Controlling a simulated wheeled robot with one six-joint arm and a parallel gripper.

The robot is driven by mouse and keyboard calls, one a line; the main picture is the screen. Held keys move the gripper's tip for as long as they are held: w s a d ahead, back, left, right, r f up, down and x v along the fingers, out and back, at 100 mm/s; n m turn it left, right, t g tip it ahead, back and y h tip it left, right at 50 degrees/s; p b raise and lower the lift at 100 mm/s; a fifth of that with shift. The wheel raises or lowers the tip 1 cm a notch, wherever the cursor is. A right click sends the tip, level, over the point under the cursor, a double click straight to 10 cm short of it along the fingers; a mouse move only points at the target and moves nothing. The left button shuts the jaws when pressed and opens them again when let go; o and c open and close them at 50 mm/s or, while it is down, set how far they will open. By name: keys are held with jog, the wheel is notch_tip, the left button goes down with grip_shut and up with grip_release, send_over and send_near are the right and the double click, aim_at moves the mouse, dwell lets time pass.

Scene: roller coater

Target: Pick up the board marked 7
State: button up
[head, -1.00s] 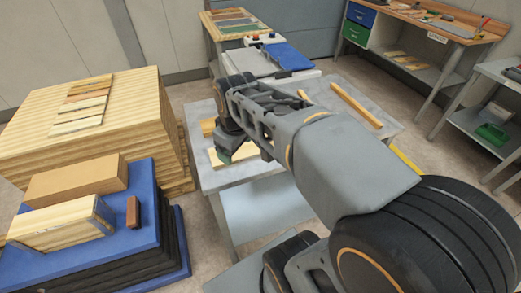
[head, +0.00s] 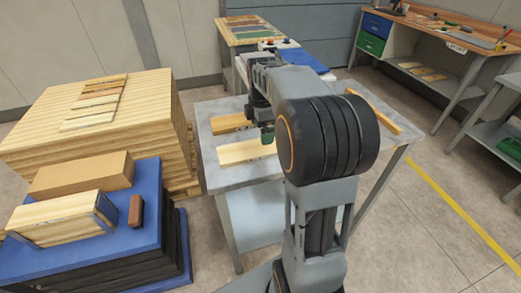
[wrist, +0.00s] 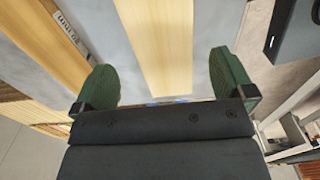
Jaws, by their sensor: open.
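A pale board (head: 246,151) lies flat on the grey table. A yellower board (head: 231,122) lies behind it, and a long narrow strip (head: 373,111) lies at the table's right. I can read no 7 on any of them. My gripper (head: 267,136) is open over the right end of the pale board. In the wrist view, my gripper's green fingertips (wrist: 164,80) stand apart on either side of a pale board (wrist: 157,45), with nothing gripped.
The grey table (head: 214,177) has a lower shelf. A pale wood stack (head: 60,112) stands close on its left, with a blue-topped stack (head: 150,225) in front. A workbench (head: 440,35) is at the back right. Floor is open to the right.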

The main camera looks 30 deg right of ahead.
aim_at(260, 147)
jog(key=shift+a+f, duration=0.2)
jog(key=shift+f, duration=3.3)
jog(key=c, duration=0.8)
